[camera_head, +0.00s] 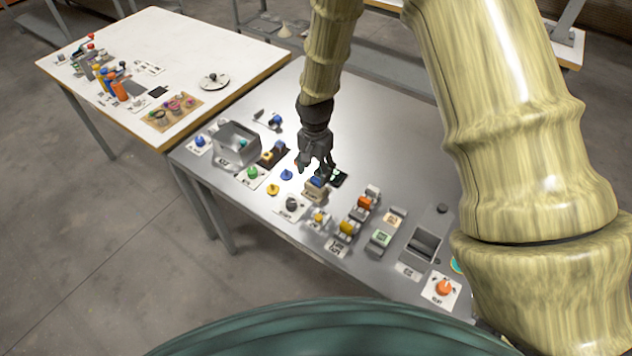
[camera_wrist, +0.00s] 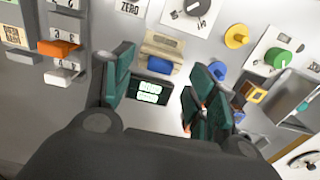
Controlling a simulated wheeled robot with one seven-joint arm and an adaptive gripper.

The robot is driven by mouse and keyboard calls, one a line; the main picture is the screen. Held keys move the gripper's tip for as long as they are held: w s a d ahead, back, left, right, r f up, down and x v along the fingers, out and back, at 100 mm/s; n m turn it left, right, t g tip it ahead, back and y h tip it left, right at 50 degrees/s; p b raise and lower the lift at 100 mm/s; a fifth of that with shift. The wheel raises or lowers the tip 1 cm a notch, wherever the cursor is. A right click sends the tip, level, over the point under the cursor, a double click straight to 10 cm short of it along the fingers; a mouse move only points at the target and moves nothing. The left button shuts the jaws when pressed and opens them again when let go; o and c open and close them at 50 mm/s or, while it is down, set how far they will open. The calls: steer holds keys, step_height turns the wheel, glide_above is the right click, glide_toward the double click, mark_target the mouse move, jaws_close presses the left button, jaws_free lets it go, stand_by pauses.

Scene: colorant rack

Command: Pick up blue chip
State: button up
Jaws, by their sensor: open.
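A small blue block (camera_head: 316,181), which looks like the blue chip, sits in a tan holder (camera_head: 315,191) on the grey table. In the wrist view the blue block (camera_wrist: 160,65) rests in the front of the tan holder (camera_wrist: 163,47), just beyond the space between my fingers. My gripper (camera_head: 316,168) is above the table close to this holder. Its dark green fingers are spread with nothing between them in the wrist view (camera_wrist: 163,88). A round blue piece (camera_head: 287,174) lies to the left; it also shows right of the holder in the wrist view (camera_wrist: 219,69).
A black display with green digits (camera_wrist: 148,91) lies beside the holder, under my gripper. A yellow round piece (camera_head: 273,188), a green knob (camera_head: 252,172), a grey bin (camera_head: 237,145) and orange blocks (camera_head: 364,202) stand around. A white table (camera_head: 190,50) is at left.

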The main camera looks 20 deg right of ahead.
mark_target(316, 179)
steer(key=shift+w+d+f+p, duration=0.1)
steer(key=shift+w+f+p, duration=0.05)
steer(key=shift+f+p, duration=0.4)
steer(key=shift+w+d+f+p, duration=0.1)
steer(key=shift+f+p, duration=0.25)
steer(key=shift+f, duration=0.35)
steer(key=shift+f+p, duration=0.4)
steer(key=shift+f, duration=0.85)
steer(key=c, duration=0.9)
steer(key=shift+w+r, duration=0.1)
steer(key=shift+r, duration=0.1)
steer(key=shift+c, duration=0.2)
